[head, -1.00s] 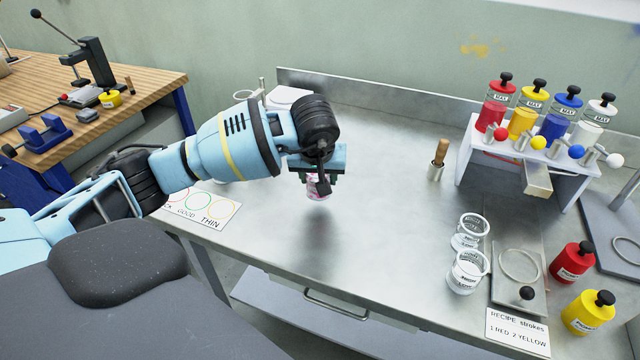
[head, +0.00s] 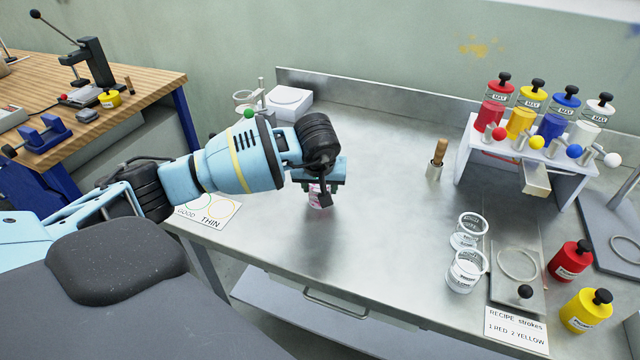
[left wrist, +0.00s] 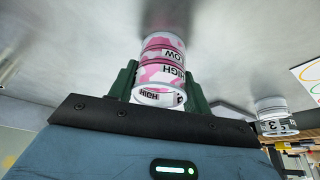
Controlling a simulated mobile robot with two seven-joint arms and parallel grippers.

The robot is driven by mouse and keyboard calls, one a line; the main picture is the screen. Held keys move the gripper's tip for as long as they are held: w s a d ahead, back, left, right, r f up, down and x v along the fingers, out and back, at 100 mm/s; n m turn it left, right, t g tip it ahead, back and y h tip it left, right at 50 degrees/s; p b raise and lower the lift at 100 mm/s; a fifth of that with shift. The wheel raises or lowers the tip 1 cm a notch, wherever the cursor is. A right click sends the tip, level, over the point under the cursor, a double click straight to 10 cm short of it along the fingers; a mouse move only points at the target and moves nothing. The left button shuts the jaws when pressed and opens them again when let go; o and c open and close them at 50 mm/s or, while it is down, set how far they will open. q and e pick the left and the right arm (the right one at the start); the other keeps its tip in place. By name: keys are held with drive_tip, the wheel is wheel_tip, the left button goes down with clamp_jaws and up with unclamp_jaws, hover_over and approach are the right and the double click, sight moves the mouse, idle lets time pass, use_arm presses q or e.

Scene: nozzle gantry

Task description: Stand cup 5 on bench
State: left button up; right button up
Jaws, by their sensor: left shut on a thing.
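My left gripper (head: 322,184) hangs over the middle-left of the steel bench (head: 375,165). Its green fingers (left wrist: 160,88) are shut on the sides of a small white cup with pink patches (left wrist: 163,72). The cup also shows below the fingers in the head view (head: 319,199). Its visible marks read HIGH and LOW; I cannot read a cup number. The cup looks about upright, with its base at or very near the bench top; I cannot tell if it touches. My right gripper is not in view.
Two clear cups (head: 466,270) stand by a scale plate (head: 517,262). A rack of colour bottles (head: 530,143) stands back right. A white box (head: 289,102) sits back left, and a GOOD/THIN card (head: 212,210) lies front left. Bench around the held cup is clear.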

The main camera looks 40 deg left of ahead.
use_arm(q)
drive_tip(key=o, duration=1)
drive_tip(key=shift+o, duration=0.2)
